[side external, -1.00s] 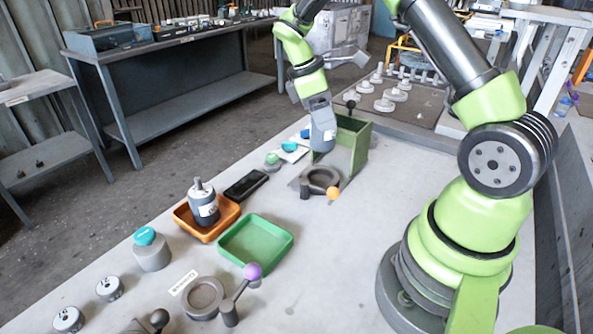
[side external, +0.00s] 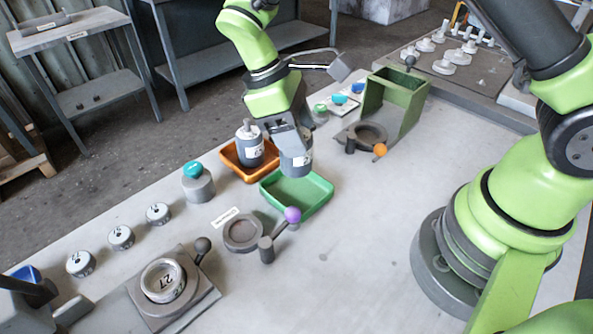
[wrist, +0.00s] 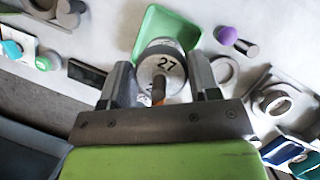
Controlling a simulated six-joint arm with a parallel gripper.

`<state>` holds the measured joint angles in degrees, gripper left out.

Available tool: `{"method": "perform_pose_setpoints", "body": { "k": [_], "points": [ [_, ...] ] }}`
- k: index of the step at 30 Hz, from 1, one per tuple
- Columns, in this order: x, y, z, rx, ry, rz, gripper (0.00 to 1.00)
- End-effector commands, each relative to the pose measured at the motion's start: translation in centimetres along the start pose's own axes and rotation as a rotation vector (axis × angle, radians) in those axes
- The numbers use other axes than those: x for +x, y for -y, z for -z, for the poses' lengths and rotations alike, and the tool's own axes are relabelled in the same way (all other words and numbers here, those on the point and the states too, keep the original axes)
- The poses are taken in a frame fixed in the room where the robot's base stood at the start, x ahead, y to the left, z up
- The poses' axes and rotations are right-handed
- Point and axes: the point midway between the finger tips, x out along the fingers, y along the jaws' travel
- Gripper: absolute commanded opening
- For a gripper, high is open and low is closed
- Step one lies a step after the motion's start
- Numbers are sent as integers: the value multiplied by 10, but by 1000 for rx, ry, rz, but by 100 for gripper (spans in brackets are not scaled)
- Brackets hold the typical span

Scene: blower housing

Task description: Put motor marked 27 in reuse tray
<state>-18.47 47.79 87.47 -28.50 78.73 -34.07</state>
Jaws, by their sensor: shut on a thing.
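The motor marked 27 (wrist: 162,68) is a grey cylinder with a pale numbered end and a shaft. My gripper (wrist: 163,85) is shut on it, with one finger on each side. In the side view, my gripper (side external: 287,138) holds the grey motor (side external: 296,161) over the inner edge of the empty green tray (side external: 315,205). The motor hides part of that tray; I cannot tell whether they touch. The green tray also shows beyond the motor in the wrist view (wrist: 160,24). I see no readable reuse label on it.
An orange tray (side external: 233,166) beside the green one holds another grey motor (side external: 250,150). A teal-topped cylinder (side external: 198,183), a ring fixture with a purple knob (side external: 292,214) and a housing marked 27 (side external: 162,281) stand nearby. A green bracket (side external: 395,100) stands behind.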

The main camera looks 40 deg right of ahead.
Motion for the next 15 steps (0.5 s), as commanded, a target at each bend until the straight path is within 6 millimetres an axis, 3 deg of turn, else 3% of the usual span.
{"method": "perform_pose_setpoints", "body": {
  "k": [3, 15],
  "points": [
    [18, 0, 7, 0, 2, 1, 16],
    [59, -1, 24, 1, 0, 1, 16]
  ]
}}
